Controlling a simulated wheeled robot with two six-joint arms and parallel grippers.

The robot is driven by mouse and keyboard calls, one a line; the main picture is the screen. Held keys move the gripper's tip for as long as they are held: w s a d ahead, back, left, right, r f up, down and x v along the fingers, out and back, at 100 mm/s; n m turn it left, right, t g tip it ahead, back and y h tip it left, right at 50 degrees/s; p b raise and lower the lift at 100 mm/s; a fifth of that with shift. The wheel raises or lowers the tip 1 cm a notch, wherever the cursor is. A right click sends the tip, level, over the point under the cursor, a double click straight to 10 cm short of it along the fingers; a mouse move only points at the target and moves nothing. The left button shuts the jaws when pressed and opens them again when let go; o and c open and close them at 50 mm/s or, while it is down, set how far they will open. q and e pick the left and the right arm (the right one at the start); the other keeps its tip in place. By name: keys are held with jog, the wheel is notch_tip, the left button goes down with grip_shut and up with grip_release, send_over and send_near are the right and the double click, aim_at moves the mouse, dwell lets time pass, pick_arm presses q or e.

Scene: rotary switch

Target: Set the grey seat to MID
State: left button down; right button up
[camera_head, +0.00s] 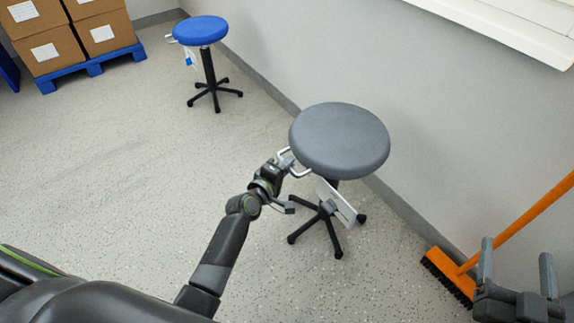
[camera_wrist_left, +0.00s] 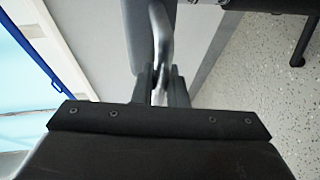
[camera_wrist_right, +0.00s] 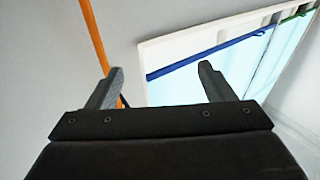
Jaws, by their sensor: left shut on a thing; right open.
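The grey seat (camera_head: 340,140) is a round stool top on a black column with a five-spoke base, near the wall. A light metal handle loop (camera_head: 298,172) sticks out from its left side; it also shows in the left wrist view (camera_wrist_left: 163,30). My left gripper (camera_head: 282,160) is shut on this handle. A pale plate (camera_head: 338,202) hangs below the seat; I cannot read any marks on it. In the left wrist view the fingers (camera_wrist_left: 161,85) close around the bar. My right gripper (camera_head: 518,262) is open and empty at the lower right, also seen in the right wrist view (camera_wrist_right: 155,85).
A blue-topped stool (camera_head: 200,30) stands farther back by the wall. An orange broom (camera_head: 520,222) leans at the right, near my right gripper. Boxes (camera_head: 45,50) sit on a blue pallet (camera_head: 92,66) at the back left. The floor between is clear.

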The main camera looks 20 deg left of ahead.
pick_arm(q)
jog(key=shift+r, duration=0.15)
pick_arm(e)
notch_tip(320, 180, down, 2)
jog(key=shift+s+f+g, duration=0.1)
jog(key=shift+g, duration=0.5)
pick_arm(q)
jog(key=c, duration=1.7)
grip_release()
